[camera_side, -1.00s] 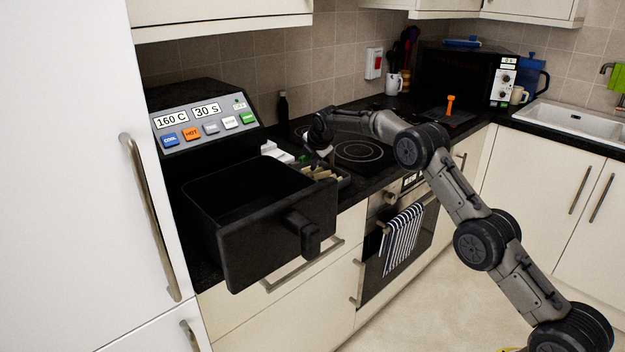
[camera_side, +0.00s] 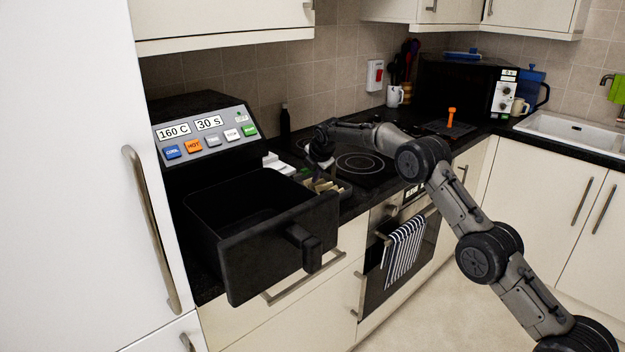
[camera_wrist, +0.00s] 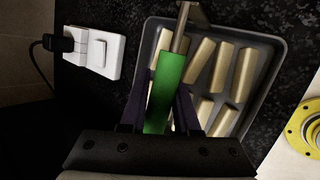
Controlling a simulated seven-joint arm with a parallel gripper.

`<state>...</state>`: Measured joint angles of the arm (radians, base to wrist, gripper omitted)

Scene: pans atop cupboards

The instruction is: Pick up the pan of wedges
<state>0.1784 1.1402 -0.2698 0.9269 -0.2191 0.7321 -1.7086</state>
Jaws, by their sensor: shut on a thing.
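The pan of wedges is a grey rectangular tray (camera_wrist: 283,45) holding several pale tan wedges (camera_wrist: 243,75). In the wrist view it is over the speckled black worktop, and a metal bracket joins its rim to a green handle (camera_wrist: 171,85). My gripper (camera_wrist: 164,88) is shut on the green handle, a finger on each side. In the side view my gripper (camera_side: 320,165) reaches down from above onto the pan (camera_side: 341,191), beside the hob. My gripper partly hides the pan there. I cannot tell whether the pan is clear of the worktop.
An air fryer (camera_side: 205,140) stands at left, its large black drawer (camera_side: 262,255) pulled out and empty where visible, close to the pan. A white wall socket with a plug (camera_wrist: 92,52) is near the pan. The hob (camera_side: 360,163) lies right and behind; a dark bottle (camera_side: 285,122) stands behind.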

